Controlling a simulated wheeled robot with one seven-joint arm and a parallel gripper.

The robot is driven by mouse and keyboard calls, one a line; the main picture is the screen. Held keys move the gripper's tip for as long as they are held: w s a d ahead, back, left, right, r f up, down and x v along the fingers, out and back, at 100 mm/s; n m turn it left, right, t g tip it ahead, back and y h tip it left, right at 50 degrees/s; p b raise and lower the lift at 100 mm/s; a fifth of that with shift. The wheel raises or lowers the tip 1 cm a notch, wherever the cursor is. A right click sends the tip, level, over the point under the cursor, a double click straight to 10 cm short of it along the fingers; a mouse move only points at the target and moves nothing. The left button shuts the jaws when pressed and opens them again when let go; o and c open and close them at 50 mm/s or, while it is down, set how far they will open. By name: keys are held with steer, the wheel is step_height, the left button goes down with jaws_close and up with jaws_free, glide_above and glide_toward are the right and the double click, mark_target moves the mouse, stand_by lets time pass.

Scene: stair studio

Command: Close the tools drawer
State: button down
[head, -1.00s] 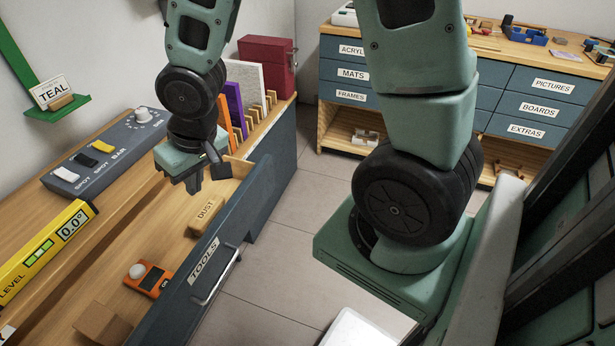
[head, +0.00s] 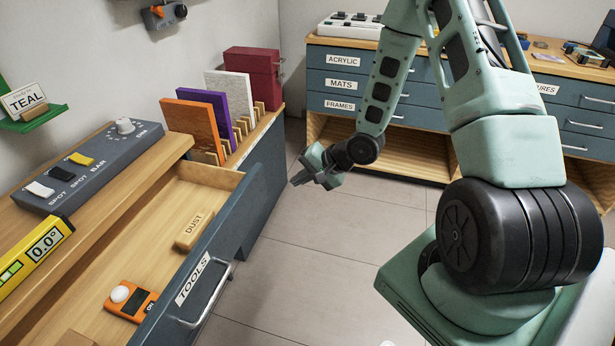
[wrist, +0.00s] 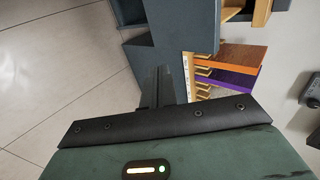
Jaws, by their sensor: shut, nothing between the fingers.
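The tools drawer (head: 165,329) stands open at the left in the head view, pulled out from under the wooden bench top. Its blue front carries a TOOLS label (head: 193,279) and a metal bar handle (head: 207,300). Inside lie a wooden DUST block (head: 195,230) and an orange device with a white knob (head: 131,299). My gripper (head: 299,175) is shut and empty, above the floor to the right of the drawer front and apart from it. In the wrist view the shut fingers (wrist: 159,90) show in front of a blue cabinet surface (wrist: 150,65).
A grey switch panel (head: 90,165) and a yellow level (head: 35,255) rest on the bench. Orange, purple and white boards stand in a wooden rack (head: 255,127) beyond the drawer. A blue drawer cabinet (head: 340,83) stands at the back. The tiled floor (head: 300,260) beside the drawer is clear.

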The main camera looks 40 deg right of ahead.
mark_target(263, 187)
steer(key=w+a+f, duration=0.1)
steer(key=w, duration=0.1)
steer(key=w+a+f, duration=0.1)
steer(key=w+a, duration=0.1)
steer(key=w+a+f, duration=0.1)
steer(key=w, duration=0.1)
steer(key=shift+a+f, duration=0.2)
steer(key=shift+f, duration=0.05)
steer(key=shift+w+a, duration=0.2)
steer(key=shift+w+a, duration=0.1)
steer(key=w+a, duration=0.4)
steer(key=w, duration=0.2)
steer(key=w+a, duration=0.4)
steer(key=w, duration=0.2)
steer(key=w+a+b, duration=0.1)
steer(key=w+a, duration=0.4)
steer(key=w, duration=0.1)
steer(key=shift+w+a+r, duration=0.15)
steer(key=shift+w+a, duration=0.15)
steer(key=shift+w, duration=0.05)
steer(key=shift+a, duration=0.1)
